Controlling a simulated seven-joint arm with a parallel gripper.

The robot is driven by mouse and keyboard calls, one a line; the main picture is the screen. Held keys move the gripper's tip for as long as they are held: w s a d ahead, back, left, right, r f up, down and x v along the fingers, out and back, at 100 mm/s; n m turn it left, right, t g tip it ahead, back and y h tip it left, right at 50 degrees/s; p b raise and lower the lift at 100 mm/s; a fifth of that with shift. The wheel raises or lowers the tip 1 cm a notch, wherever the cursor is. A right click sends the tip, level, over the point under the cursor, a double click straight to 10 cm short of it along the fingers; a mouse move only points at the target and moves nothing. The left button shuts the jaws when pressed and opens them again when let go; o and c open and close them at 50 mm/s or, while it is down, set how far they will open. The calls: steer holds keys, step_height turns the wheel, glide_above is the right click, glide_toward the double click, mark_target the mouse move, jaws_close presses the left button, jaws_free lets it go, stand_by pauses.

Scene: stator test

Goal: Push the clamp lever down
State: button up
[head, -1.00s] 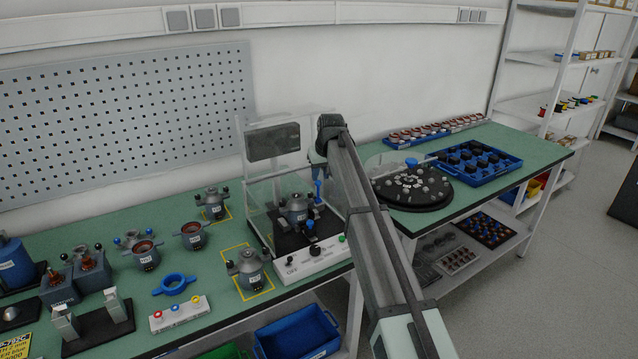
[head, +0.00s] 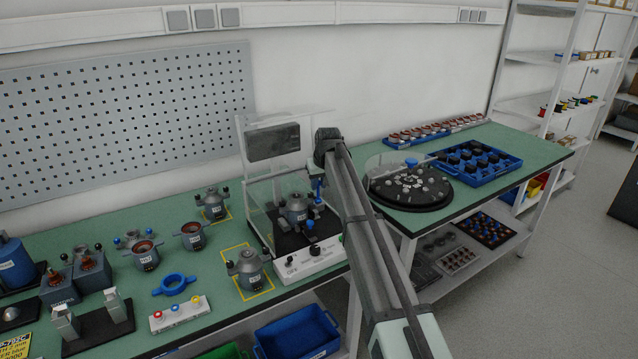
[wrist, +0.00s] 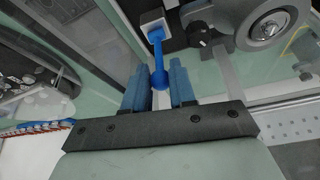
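The clamp lever (wrist: 157,50) is blue with a round ball end. In the wrist view it runs from a pale block at the top to its ball, which shows between my fingers. My gripper (wrist: 160,80) has two blue fingers set apart, with a visible gap on each side of the ball; I cannot tell whether either touches it. In the head view the lever (head: 318,187) appears upright at the right of the test station, beside a grey stator housing (head: 297,210). My arm hides most of the gripper there.
Clear panels and a dark screen (head: 273,142) surround the station. Its white control panel (head: 302,263) is in front. A round dark turntable (head: 410,192) and a blue tray (head: 478,160) lie to the right. Housings and a blue ring (head: 174,285) stand to the left.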

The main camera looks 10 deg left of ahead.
jaws_close()
steer(key=shift+s+d+f+t+y, duration=0.1)
steer(key=shift+s+d+t+y, duration=0.3)
steer(key=shift+t+y, duration=0.2)
steer(key=shift+o, duration=2)
jaws_free()
